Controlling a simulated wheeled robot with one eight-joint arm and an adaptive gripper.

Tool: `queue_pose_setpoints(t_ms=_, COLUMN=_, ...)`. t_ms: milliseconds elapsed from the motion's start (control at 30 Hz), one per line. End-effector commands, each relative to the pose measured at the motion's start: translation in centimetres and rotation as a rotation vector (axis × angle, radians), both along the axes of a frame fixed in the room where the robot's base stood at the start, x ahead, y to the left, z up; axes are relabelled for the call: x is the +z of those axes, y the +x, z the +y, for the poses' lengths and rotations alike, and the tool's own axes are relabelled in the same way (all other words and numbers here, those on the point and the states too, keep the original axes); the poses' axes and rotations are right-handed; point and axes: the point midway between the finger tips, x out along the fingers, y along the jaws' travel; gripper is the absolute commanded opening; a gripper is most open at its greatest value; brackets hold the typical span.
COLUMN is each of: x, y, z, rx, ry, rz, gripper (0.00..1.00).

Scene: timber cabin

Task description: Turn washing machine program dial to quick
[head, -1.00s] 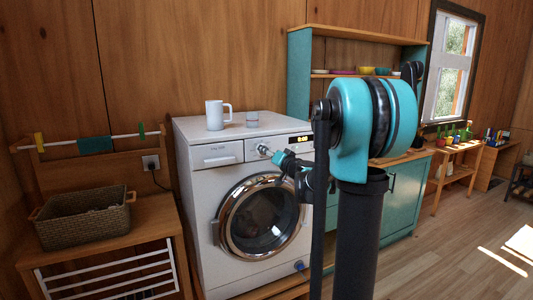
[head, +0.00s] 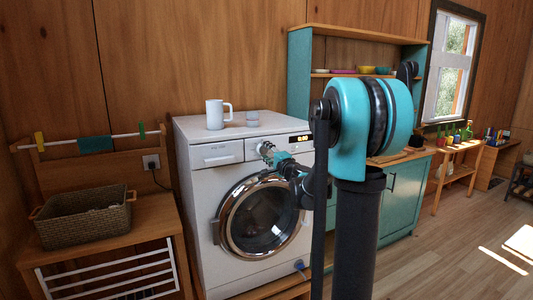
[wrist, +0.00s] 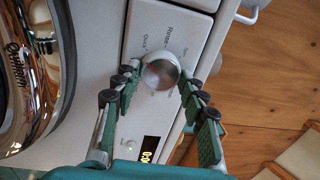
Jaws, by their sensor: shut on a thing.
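The white washing machine (head: 210,185) stands against the wooden wall. Its round silver program dial (wrist: 160,72) shows in the wrist view, with printed program words around it. "Rinse" and "Quick" are readable beside the dial; I cannot tell which program its mark points to. My gripper (wrist: 160,80) is shut on the dial, one dark-green padded finger on each side. In the head view my gripper (head: 268,153) reaches the front panel and hides most of the dial. The lit display (wrist: 150,150) is close to the dial.
The round door (head: 264,218) is below the panel. A wicker basket (head: 85,217) sits on the wooden stand at left. Open floor lies at right.

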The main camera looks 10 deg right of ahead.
Motion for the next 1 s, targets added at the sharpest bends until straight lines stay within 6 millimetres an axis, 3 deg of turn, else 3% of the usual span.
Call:
queue_pose_setpoints(t_ms=400, x=-0.09, y=-0.06, z=0.02, rx=-0.002, ry=0.185, rz=0.061, gripper=0.13)
queue_pose_setpoints(t_ms=967, x=-0.11, y=-0.08, z=0.00, rx=-0.003, ry=0.213, rz=0.070, gripper=0.13)
queue_pose_setpoints(t_ms=1000, x=-0.11, y=-0.08, z=0.00, rx=-0.003, ry=0.213, rz=0.070, gripper=0.44)
